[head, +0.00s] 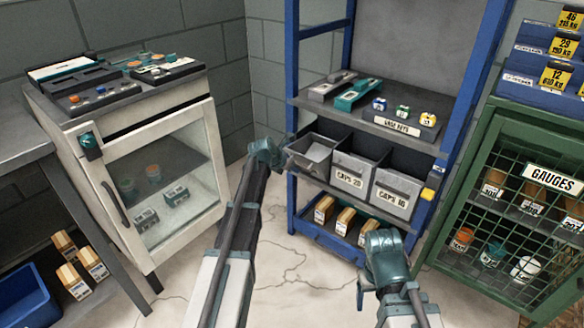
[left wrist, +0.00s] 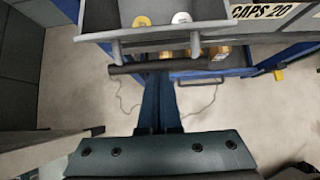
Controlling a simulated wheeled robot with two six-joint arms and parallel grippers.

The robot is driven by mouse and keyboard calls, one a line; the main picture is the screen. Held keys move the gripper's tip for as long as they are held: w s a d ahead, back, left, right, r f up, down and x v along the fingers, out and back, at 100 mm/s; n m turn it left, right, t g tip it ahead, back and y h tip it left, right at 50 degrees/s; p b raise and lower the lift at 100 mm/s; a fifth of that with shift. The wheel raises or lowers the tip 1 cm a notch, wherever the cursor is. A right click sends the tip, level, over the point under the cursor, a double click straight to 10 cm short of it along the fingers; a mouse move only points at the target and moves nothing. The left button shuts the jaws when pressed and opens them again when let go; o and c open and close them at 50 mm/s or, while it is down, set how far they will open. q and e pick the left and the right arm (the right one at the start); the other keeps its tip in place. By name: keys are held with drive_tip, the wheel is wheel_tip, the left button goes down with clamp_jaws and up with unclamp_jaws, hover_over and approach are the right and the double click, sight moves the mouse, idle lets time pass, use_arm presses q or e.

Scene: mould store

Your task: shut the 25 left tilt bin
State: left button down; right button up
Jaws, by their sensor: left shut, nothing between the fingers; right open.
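The left tilt bin (head: 312,153) is tipped out from the blue rack, left of the CAPS 20 bin (head: 352,172) and the CAPS 16 bin (head: 397,189). Its front label cannot be read. In the left wrist view the open bin (left wrist: 112,20) holds a yellow and a white round piece, with a dark bar handle (left wrist: 140,68) along its front. My left gripper (head: 268,152) is shut and empty, just left of the bin; its fingers (left wrist: 157,80) reach the handle, contact unclear. My right gripper (head: 384,243) is open and empty, low before the rack.
Above the bins is a shelf (head: 345,107) with tools and small labelled pieces. Below is a blue tray (head: 325,237) with boxes. A white glass-door cabinet (head: 150,165) stands left, a green mesh gauge cabinet (head: 510,215) right. The floor between is clear.

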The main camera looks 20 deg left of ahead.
sight(303, 161)
use_arm(q)
drive_tip(key=shift+w+d+r+p, duration=0.3)
drive_tip(key=shift+w+r+p, duration=0.4)
drive_tip(key=shift+w+r, duration=0.1)
drive_tip(key=shift+w+d+r+p, duration=0.3)
drive_tip(key=shift+w+r+p, duration=0.35)
drive_tip(key=shift+w+r, duration=0.15)
drive_tip(key=shift+w+d+r+p, duration=0.15)
drive_tip(key=shift+w+r+p, duration=0.1)
drive_tip(key=shift+w, duration=0.2)
drive_tip(key=shift+w+d+r+p, duration=0.15)
drive_tip(key=shift+w+r+p, duration=0.1)
drive_tip(key=shift+w, duration=0.4)
use_arm(e)
wheel_tip(303, 161, up, 4)
drive_tip(key=shift+r, duration=0.2)
